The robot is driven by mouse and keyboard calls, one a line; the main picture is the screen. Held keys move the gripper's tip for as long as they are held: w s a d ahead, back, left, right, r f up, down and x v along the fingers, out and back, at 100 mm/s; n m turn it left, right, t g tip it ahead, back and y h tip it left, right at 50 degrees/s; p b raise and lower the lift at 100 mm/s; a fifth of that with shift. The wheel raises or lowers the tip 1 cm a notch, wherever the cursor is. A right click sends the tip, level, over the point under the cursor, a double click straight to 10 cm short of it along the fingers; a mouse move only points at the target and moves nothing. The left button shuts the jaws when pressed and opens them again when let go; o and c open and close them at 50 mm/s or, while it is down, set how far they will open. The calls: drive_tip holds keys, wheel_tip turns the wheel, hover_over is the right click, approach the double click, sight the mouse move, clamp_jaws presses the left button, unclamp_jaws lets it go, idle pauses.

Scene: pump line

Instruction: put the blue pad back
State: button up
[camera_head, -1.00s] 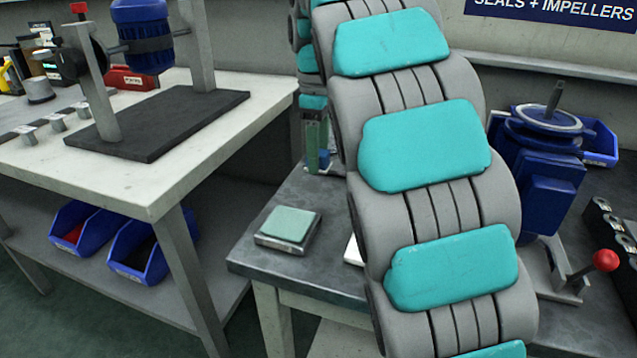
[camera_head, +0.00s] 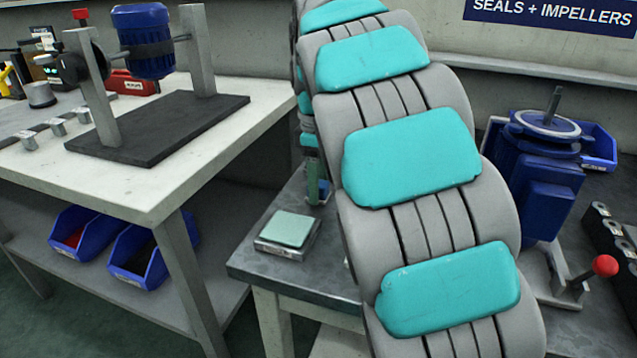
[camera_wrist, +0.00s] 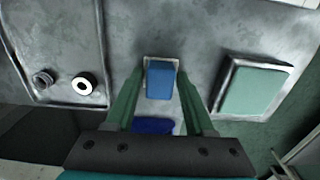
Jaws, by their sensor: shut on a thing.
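The blue pad (camera_wrist: 160,82) is a small blue block between my two green fingertips in the wrist view. My gripper (camera_wrist: 161,85) is shut on it. A pale, light-grey piece (camera_wrist: 147,60) shows at the pad's edges; I cannot tell whether the pad touches it or hangs above it. In the head view my gripper (camera_head: 317,185) is low over the grey metal table (camera_head: 330,275), partly hidden behind my arm. A pale green pad (camera_head: 288,228) sits in a square metal holder, which also shows right of my gripper in the wrist view (camera_wrist: 230,112).
A metal tray (camera_wrist: 98,45) with a white ring (camera_wrist: 83,85) and a dark fitting (camera_wrist: 42,79) lies left of my gripper. A blue pump (camera_head: 540,175) and a red-knobbed lever (camera_head: 604,265) stand at the right. A white workbench (camera_head: 190,180) stands at the left.

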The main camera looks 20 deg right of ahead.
drive_tip(key=o, duration=1.3)
drive_tip(key=shift+r, duration=3.85)
